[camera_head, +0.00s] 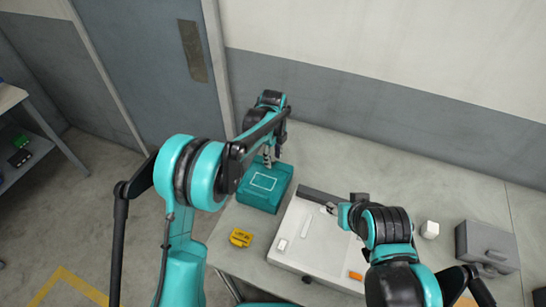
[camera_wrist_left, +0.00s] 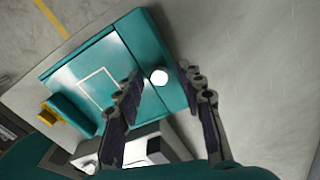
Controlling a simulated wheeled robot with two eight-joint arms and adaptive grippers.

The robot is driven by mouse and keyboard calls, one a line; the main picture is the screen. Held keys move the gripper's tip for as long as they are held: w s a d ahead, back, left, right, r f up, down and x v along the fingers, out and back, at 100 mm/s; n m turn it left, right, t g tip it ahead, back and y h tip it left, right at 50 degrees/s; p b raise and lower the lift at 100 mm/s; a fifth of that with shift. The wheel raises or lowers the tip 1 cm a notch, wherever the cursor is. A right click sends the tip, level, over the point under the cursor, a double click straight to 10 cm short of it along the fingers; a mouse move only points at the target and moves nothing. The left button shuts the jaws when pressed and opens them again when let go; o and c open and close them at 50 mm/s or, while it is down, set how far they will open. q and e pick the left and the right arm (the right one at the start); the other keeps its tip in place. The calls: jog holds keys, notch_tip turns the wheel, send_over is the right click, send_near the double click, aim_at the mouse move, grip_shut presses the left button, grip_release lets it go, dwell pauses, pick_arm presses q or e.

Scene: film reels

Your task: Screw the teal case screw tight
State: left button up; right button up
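The teal case (camera_head: 262,188) stands on the table at its left end, with a pale rectangle outlined on its lid. In the left wrist view the case (camera_wrist_left: 75,72) fills the upper middle. A white round head (camera_wrist_left: 159,76), which looks like the case screw, shows near one edge of the case. My left gripper (camera_head: 269,159) is at the back edge of the case. In the left wrist view its two fingers (camera_wrist_left: 163,84) are apart, one on each side of the white head, with nothing between their pads. My right gripper (camera_head: 334,209) is over the white panel; its fingers are too small to read.
A white panel (camera_head: 316,250) with a dark bar along its back lies right of the case. A yellow block (camera_head: 240,238) sits in front of the case. The back of the table is clear.

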aim_at(273, 160)
pick_arm(q)
notch_tip(273, 160, up, 12)
dwell(0.6)
dwell(0.4)
